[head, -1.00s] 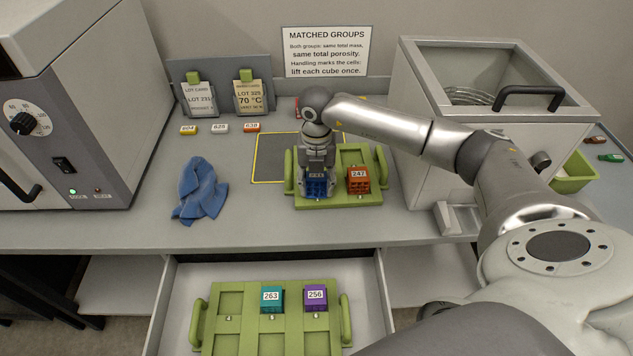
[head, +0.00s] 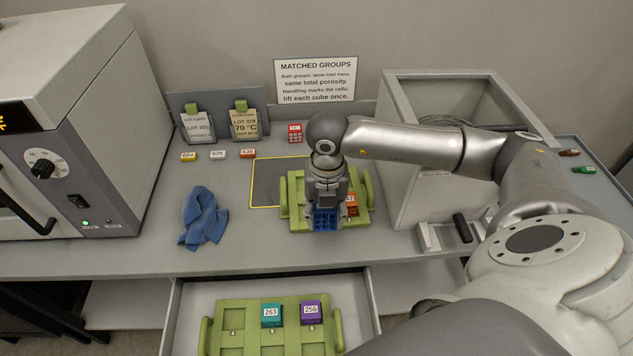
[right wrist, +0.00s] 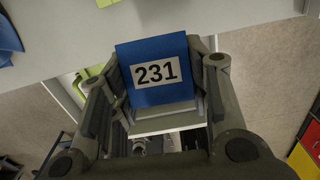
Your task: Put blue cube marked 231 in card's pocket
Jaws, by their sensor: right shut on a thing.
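My right gripper (head: 325,205) is shut on the blue cube marked 231 (head: 326,219). In the head view they are over the front of the green tray on the bench (head: 297,222); the cube appears raised. In the right wrist view the cube (right wrist: 157,70) sits between the fingers, its 231 label facing the camera. An orange cube (head: 351,207) is on that tray, partly hidden by the gripper. Two lot cards, a pale one (head: 197,127) and a tan one (head: 245,125), stand at the back. The tray's pocket below the gripper is hidden. My left gripper is not in view.
An open drawer in front holds another green tray (head: 235,338) with teal cube 263 (head: 271,315) and purple cube 256 (head: 310,312). A blue cloth (head: 204,217) lies left. A red cube (head: 295,132) stands behind. A grey open-topped box (head: 405,160) is at right.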

